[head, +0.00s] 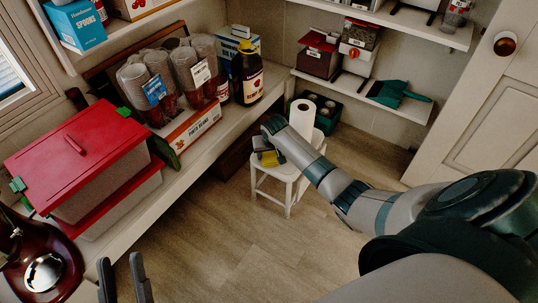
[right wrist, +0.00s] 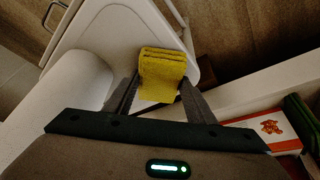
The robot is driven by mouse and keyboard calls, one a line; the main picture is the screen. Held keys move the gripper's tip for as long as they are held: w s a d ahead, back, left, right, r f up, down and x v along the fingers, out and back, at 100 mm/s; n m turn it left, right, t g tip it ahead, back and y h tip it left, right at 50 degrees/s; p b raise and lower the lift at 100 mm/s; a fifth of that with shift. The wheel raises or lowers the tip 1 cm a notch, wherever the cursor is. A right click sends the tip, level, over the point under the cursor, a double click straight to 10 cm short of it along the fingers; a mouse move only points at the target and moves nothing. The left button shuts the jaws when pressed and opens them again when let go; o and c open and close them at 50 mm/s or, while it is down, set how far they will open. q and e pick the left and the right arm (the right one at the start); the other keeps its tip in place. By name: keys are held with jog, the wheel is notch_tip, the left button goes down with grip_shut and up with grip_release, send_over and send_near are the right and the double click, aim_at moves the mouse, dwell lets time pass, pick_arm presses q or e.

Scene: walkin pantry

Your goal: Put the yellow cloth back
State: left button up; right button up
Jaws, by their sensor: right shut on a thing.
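The yellow cloth (head: 269,159) is small and folded. It shows clearly in the right wrist view (right wrist: 161,74), between the two fingers. My right gripper (head: 262,150) reaches over the white stool (head: 288,173) and is shut on the cloth. The cloth is over the stool's seat near its edge; I cannot tell whether it touches the seat. The stool's seat also fills the middle of the right wrist view (right wrist: 108,40). My left gripper (head: 124,283) is at the lower left of the head view, with its fingers apart and nothing between them.
A paper towel roll (head: 302,118) stands on the stool close to my right gripper. The left counter holds a red-lidded bin (head: 78,152), a box (head: 190,130), stacked cups and a dark bottle (head: 247,75). The floor in front is clear.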

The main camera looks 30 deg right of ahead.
aim_at(270, 159)
pick_arm(q)
jog(key=shift+s+r, duration=0.1)
pick_arm(e)
jog(key=o, duration=0.9)
jog(key=shift+o, duration=0.2)
jog(key=shift+r, duration=0.15)
jog(key=shift+s+r, duration=0.1)
jog(key=shift+r, duration=0.1)
jog(key=p+v, duration=0.2)
jog(key=v, duration=0.2)
jog(key=shift+s+r, duration=0.1)
jog(key=shift+r, duration=0.2)
pick_arm(q)
jog(key=w+a+f+g+y+p, duration=0.1)
jog(key=w+f+g+y+p, duration=0.1)
jog(key=f+g, duration=0.6)
jog(key=shift+w+a+f+g+y, duration=0.2)
jog(key=shift+w+f+g+y, duration=0.5)
jog(key=shift+f, duration=2.45)
pick_arm(e)
jog(key=v, duration=0.6)
jog(key=shift+s+r, duration=0.2)
jog(key=shift+r, duration=0.05)
